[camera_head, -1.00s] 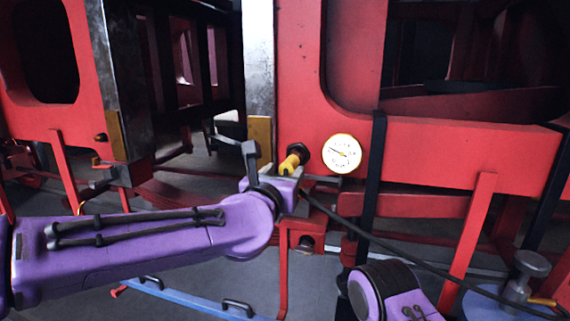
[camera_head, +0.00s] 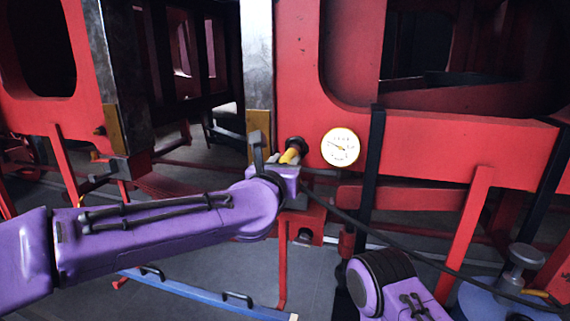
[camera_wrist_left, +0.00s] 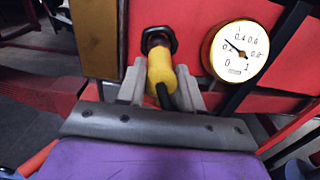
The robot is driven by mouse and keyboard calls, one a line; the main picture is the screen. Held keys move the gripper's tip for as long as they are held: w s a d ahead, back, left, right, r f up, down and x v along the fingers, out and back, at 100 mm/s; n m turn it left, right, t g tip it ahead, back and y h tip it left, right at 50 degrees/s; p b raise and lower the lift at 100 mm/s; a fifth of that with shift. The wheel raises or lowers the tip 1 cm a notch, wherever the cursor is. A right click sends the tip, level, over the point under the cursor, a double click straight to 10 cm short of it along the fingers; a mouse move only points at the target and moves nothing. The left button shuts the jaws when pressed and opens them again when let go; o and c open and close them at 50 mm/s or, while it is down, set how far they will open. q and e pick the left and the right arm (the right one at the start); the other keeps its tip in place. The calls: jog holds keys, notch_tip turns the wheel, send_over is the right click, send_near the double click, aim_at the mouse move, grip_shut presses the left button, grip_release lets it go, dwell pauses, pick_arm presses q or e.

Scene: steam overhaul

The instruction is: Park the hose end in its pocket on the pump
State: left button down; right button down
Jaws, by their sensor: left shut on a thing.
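My left gripper (camera_head: 282,163) is shut on the yellow hose end (camera_head: 289,157) in front of the red frame. In the left wrist view the yellow hose end (camera_wrist_left: 160,72) lies between the two grey fingers and points at a dark round fitting (camera_wrist_left: 158,40). The two overlap in the picture; I cannot tell how far they are joined. The black hose (camera_head: 390,236) runs from the gripper down to the right, towards the pump (camera_head: 480,304) with its blue base and grey knob. The pocket cannot be made out. My right gripper is out of view.
A round white gauge (camera_head: 340,147) with a yellow rim sits on the red frame just right of the fitting. A black upright bar (camera_head: 370,190) and a slanting red strut (camera_head: 466,225) stand farther right. A blue rail with handles (camera_head: 200,296) lies low in front.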

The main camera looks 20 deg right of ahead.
pick_arm(q)
jog(key=shift+b+v, duration=1.4)
jog(key=shift+v, duration=1.25)
jog(key=shift+a, duration=0.1)
